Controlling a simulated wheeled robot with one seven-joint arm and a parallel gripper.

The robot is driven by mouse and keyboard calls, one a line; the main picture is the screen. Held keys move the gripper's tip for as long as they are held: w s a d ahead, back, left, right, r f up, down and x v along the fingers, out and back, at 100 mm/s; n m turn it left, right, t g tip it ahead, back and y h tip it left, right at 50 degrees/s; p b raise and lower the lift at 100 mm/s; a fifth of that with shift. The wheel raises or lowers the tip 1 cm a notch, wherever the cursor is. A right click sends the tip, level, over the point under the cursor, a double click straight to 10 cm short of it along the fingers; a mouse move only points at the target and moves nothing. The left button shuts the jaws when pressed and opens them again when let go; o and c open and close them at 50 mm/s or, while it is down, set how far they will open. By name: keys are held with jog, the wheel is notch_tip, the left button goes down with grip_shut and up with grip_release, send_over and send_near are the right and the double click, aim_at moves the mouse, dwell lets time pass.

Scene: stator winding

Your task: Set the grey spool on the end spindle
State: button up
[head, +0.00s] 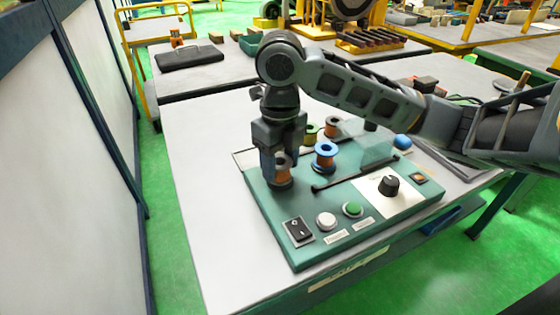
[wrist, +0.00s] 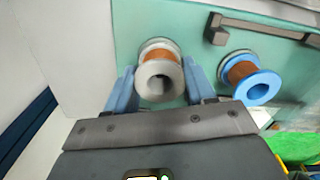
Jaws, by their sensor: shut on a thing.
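The grey spool (wrist: 160,84) with copper wire sits between the blue fingers of my gripper (wrist: 159,88) in the wrist view. In the head view my gripper (head: 281,168) points down and is shut on the spool (head: 284,166), partly hidden by the fingers. The spool is at the left end of the green winding unit (head: 285,220), upright and low over its top. I cannot see the end spindle, and cannot tell whether it is inside the spool.
A blue spool (head: 326,156) stands to the right; it also shows in the wrist view (wrist: 250,79). Two more spools stand behind it. A black switch (head: 298,230), buttons and a knob (head: 388,185) are at the front.

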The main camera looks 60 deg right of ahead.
dwell(0.3)
jog(key=o, duration=1.1)
jog(key=shift+o, duration=0.5)
jog(key=shift+o, duration=0.7)
jog(key=shift+r, duration=0.1)
jog(key=shift+r+p, duration=2.05)
jog(key=shift+r, duration=1.35)
